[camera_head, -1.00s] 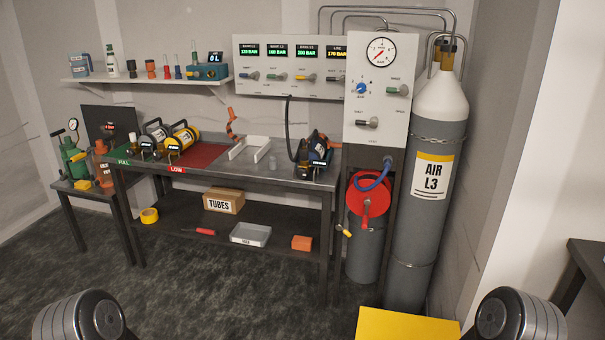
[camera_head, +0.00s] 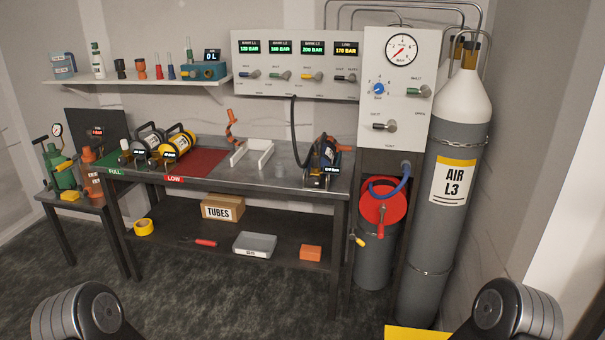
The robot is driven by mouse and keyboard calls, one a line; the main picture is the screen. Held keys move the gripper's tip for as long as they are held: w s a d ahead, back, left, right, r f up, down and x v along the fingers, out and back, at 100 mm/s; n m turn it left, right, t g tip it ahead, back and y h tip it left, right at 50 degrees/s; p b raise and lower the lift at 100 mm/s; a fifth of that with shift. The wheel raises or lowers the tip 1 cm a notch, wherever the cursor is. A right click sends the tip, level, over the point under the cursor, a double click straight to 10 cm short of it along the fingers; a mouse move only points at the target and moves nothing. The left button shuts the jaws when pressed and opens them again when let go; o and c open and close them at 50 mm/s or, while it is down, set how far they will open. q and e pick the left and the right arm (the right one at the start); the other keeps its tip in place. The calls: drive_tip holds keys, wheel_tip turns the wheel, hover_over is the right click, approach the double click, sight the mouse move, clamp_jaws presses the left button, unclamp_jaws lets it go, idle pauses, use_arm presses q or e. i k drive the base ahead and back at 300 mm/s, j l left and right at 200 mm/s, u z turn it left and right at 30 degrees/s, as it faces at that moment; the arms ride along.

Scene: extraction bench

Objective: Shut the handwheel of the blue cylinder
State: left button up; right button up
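A small dark cylinder with some blue on it (camera_head: 328,154) lies in a black holder (camera_head: 318,180) at the right end of the bench, by the end of a black hose. Its handwheel is too small to make out. A yellow cylinder (camera_head: 178,146) and a grey-white cylinder (camera_head: 148,143) with handles lie at the bench's left, near the green and red mats; I cannot tell the colour of every part of them. Neither of my grippers is in view; only rounded parts of my arms show at the bottom corners, well short of the bench.
The bench (camera_head: 270,182) has a lower shelf with a TUBES box (camera_head: 223,208) and a grey tray (camera_head: 255,243). A red-topped drum (camera_head: 385,205) and the tall AIR L3 cylinder (camera_head: 453,200) stand right of it. A yellow surface (camera_head: 415,333) is at bottom right. The floor before the bench is clear.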

sight(313, 180)
drive_tip(key=i+j, duration=0.25)
drive_tip(key=i+j+z, duration=0.1)
drive_tip(key=i+j, duration=0.15)
drive_tip(key=j, duration=0.2)
drive_tip(key=i+j, duration=0.25)
drive_tip(key=j, duration=0.15)
drive_tip(key=i+j+z, duration=0.1)
drive_tip(key=i+j, duration=0.4)
drive_tip(key=j, duration=0.25)
drive_tip(key=i+j+z, duration=0.1)
drive_tip(key=i+j, duration=0.15)
drive_tip(key=j, duration=0.15)
drive_tip(key=i+j, duration=0.2)
drive_tip(key=j, duration=0.2)
drive_tip(key=i+j+z, duration=0.1)
drive_tip(key=i+j, duration=0.15)
drive_tip(key=j, duration=0.15)
